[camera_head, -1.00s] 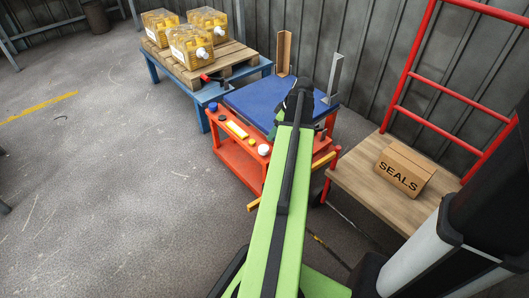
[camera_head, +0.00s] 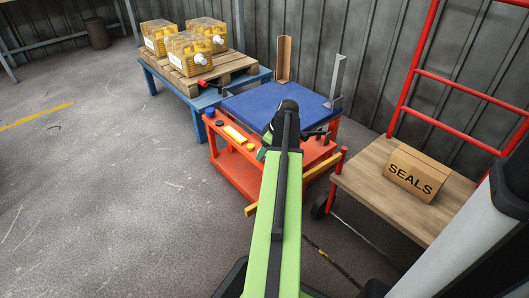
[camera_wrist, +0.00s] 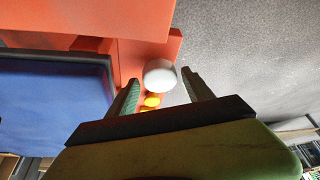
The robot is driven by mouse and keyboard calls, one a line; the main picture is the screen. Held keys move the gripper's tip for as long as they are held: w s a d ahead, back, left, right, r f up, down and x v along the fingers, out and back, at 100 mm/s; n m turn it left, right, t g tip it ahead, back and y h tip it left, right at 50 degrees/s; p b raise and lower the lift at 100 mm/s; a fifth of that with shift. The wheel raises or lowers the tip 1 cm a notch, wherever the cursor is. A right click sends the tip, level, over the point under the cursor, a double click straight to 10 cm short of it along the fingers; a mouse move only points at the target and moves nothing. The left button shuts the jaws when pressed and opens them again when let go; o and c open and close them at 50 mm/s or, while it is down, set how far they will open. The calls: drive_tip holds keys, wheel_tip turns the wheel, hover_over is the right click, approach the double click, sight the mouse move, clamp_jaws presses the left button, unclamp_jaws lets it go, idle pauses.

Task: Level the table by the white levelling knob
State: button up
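The white levelling knob (camera_wrist: 160,75) is a round white cap on the orange cart's panel. In the wrist view it shows between the tips of my gripper (camera_wrist: 161,80), with gaps on both sides. My gripper is open, and its fingers appear apart from the knob. In the head view my green arm hides the knob and most of the gripper. The table is a blue top (camera_head: 272,104) on the orange cart (camera_head: 235,170); its blue top also fills the left of the wrist view (camera_wrist: 50,115). I cannot tell its tilt.
A blue stand (camera_head: 199,100) behind left carries a pallet (camera_head: 224,66) with yellow jerry cans (camera_head: 188,54). At right, a wooden platform (camera_head: 370,180) with red rails holds a SEALS box (camera_head: 416,172). The floor at left is open.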

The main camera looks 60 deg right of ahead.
drive_tip(key=c, duration=1.1)
